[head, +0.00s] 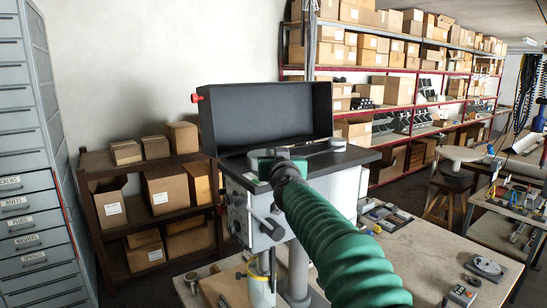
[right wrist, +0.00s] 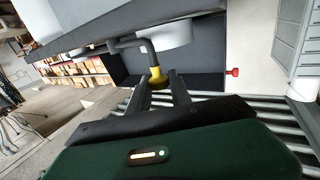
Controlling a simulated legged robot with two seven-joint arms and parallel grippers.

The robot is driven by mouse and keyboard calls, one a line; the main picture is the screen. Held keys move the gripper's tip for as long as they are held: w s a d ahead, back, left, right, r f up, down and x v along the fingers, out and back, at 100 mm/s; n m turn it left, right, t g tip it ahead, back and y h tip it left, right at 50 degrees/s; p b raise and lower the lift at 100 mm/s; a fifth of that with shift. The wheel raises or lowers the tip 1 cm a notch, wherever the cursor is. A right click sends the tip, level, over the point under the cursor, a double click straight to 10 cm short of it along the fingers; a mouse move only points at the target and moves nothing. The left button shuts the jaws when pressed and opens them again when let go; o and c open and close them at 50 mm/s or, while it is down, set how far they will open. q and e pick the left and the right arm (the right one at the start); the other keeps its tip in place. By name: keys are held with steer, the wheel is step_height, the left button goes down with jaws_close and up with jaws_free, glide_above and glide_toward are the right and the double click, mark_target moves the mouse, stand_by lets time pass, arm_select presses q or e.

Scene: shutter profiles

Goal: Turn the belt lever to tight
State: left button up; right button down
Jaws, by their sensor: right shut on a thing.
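The belt lever (right wrist: 150,52) shows in the right wrist view as a bent dark rod with a yellow end, beside a pale round pulley (right wrist: 172,36). My right gripper (right wrist: 158,84) is shut on the yellow end, with one dark finger on each side. In the head view my green right arm reaches up to the top of the drill press (head: 343,158), and the gripper and arm hide the lever there. The black belt cover (head: 268,113) stands open behind, with a red knob (head: 196,98) at its left. My left gripper is not in view.
The press has a handle (head: 268,228) on its front left side. It stands on a wooden bench (head: 440,250) holding small tools and parts. Brown shelves (head: 118,238) with cardboard boxes and grey drawers (head: 28,150) stand at left; red-edged shelving is at the back.

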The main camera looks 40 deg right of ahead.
steer(key=c, duration=1.5)
jaws_free()
steer(key=shift+s+d, duration=0.1)
steer(key=shift+d, duration=0.05)
steer(key=shift+o, duration=1.5)
steer(key=shift+s+d, duration=0.1)
steer(key=shift+d, duration=0.05)
steer(key=shift+f, duration=0.1)
steer(key=shift+s+a, duration=0.3)
steer(key=p+v, duration=0.9)
steer(key=v, duration=0.6)
steer(key=shift+s, duration=0.4)
